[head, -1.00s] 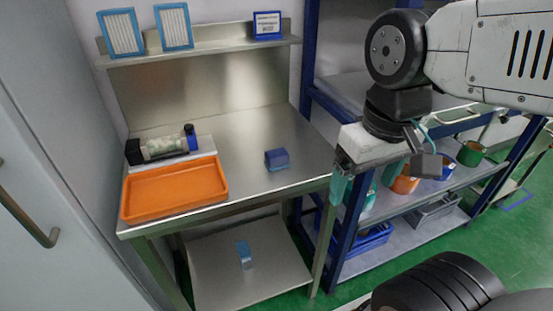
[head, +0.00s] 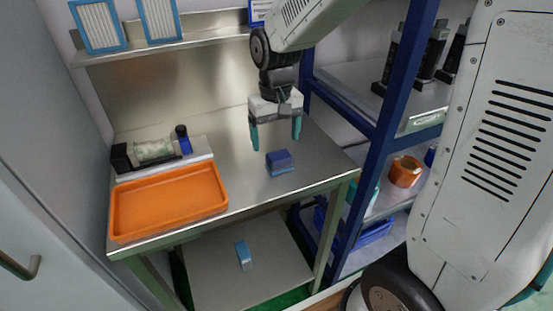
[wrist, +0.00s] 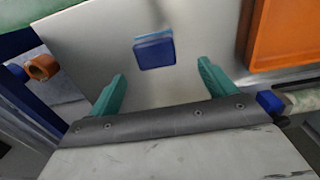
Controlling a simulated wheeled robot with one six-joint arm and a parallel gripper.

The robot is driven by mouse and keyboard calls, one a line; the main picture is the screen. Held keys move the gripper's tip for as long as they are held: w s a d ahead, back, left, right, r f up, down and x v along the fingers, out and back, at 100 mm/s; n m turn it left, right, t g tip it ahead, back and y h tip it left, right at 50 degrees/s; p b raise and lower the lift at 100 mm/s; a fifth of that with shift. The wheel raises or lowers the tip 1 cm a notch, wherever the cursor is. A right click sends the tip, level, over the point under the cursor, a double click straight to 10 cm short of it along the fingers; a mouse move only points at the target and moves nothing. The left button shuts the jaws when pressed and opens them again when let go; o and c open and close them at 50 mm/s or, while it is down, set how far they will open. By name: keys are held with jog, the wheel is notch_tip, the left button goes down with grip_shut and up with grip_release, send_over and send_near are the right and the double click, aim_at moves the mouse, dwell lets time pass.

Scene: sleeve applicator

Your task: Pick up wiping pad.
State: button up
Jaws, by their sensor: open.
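The wiping pad looks to be the small blue block (head: 279,162) on the right part of the steel table (head: 240,185). It has a darker blue top and a lighter blue lower part. In the wrist view the blue block (wrist: 154,51) lies beyond the fingertips, roughly midway between them. My gripper (head: 275,142) is open and empty, with teal fingers pointing down above the table, close to the block. The fingers also show in the wrist view (wrist: 163,68). Nothing hides the block.
An orange tray (head: 168,232) fills the table's front left. A blue rack post (head: 395,90) stands to the right. Another light blue item (head: 243,254) lies on the lower shelf.

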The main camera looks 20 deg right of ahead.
aim_at(278, 153)
jog(key=f, duration=0.6)
jog(key=shift+w+d+f, duration=0.1)
jog(key=shift+d+f, duration=0.1)
jog(key=shift+d, duration=0.1)
jog(key=c, duration=1.2)
jog(key=shift+o, duration=0.2)
jog(key=shift+r, duration=0.2)
